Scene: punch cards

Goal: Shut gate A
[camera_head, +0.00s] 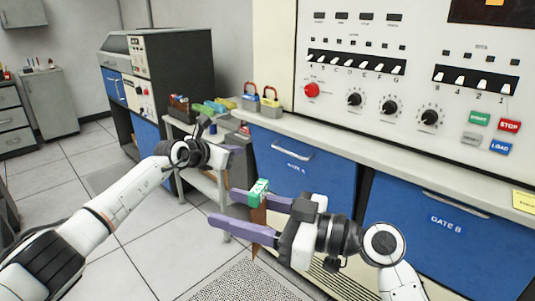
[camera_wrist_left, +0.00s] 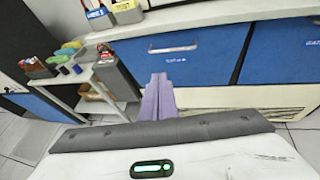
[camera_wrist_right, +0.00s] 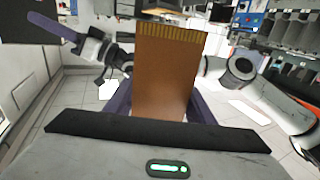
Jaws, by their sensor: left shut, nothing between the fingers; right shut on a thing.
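Gate A (camera_head: 315,183) is a blue panel with a pale handle (camera_head: 292,150), low in the console front. It stands upright and looks about in line with the cabinet front; it also shows in the left wrist view (camera_wrist_left: 205,65). My left gripper (camera_head: 236,158) is shut and empty, in front of gate A's left side; its closed purple fingers (camera_wrist_left: 159,84) point towards the gate. My right gripper (camera_head: 250,208) is shut on a brown card (camera_head: 258,222) with a green-and-white end and gold contacts, seen large in the right wrist view (camera_wrist_right: 165,75). It is in front of and below gate A.
Gate B (camera_head: 445,245) is a blue panel to the right. Above is the console panel (camera_head: 410,60) with switches and knobs, over a grey ledge (camera_head: 340,148). A small cart (camera_head: 205,182) with coloured items stands left of gate A. The tiled floor at left is clear.

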